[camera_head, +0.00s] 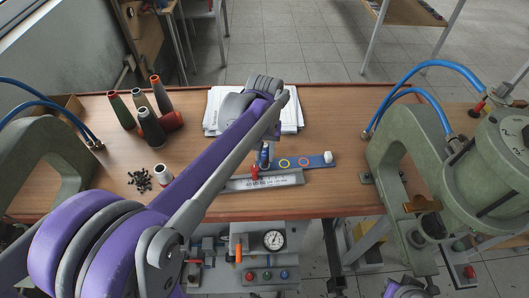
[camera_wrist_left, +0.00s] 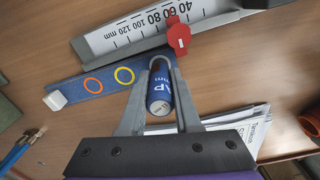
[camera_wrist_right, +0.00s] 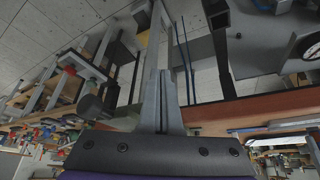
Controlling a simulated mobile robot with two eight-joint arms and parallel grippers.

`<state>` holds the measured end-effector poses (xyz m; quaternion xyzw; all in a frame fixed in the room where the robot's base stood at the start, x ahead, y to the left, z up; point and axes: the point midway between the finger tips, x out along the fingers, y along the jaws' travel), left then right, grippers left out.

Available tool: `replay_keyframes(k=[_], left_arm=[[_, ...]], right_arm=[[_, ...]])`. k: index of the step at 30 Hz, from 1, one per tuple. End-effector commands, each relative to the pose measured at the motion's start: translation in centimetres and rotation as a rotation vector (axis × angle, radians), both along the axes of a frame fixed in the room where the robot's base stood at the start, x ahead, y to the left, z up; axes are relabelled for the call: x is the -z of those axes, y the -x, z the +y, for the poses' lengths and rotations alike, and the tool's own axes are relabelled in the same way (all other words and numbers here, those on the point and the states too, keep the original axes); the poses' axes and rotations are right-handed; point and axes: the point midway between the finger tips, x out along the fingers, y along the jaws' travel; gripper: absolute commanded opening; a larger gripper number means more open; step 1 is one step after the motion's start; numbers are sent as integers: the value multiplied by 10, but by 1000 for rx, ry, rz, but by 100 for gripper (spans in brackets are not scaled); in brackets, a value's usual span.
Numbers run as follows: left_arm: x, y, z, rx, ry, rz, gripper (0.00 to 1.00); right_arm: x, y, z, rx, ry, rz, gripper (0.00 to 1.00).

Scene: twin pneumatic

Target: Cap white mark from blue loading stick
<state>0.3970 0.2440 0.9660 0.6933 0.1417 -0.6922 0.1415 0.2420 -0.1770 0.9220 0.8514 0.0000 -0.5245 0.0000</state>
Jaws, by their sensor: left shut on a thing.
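The blue loading stick (camera_head: 300,161) lies on the table, with a yellow ring, an orange ring and a white block (camera_head: 328,157) at its right end. In the left wrist view, the stick (camera_wrist_left: 108,80) shows the same rings and white block (camera_wrist_left: 55,100). A blue cylinder with white lettering (camera_wrist_left: 160,88) is between the fingers of my left gripper (camera_wrist_left: 160,68), which is shut on it at the stick's other end. Any white mark there is hidden. In the head view, the cylinder (camera_head: 265,159) is partly covered by my arm. My right gripper (camera_wrist_right: 167,78) is shut and empty, away from the stick.
A grey ruler gauge with a red slider (camera_head: 255,173) lies in front of the stick. Several thread cones (camera_head: 150,127), a small white-and-red spool (camera_head: 162,174) and dark bits (camera_head: 139,180) are at left. Papers (camera_head: 222,108) lie behind. Green presses (camera_head: 400,150) flank the table.

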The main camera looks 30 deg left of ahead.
Motion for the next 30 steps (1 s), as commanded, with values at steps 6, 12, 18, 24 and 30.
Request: replay_keyframes(k=[6,12,18,24,30], left_arm=[[0,0,0,0,0,0,0],[0,0,0,0,0,0,0],[0,0,0,0,0,0,0],[3,0,0,0,0,0,0],[5,0,0,0,0,0,0]], right_arm=[[0,0,0,0,0,0,0],[0,0,0,0,0,0,0],[0,0,0,0,0,0,0],[2,1,0,0,0,1,0],[3,1,0,0,0,2,0]])
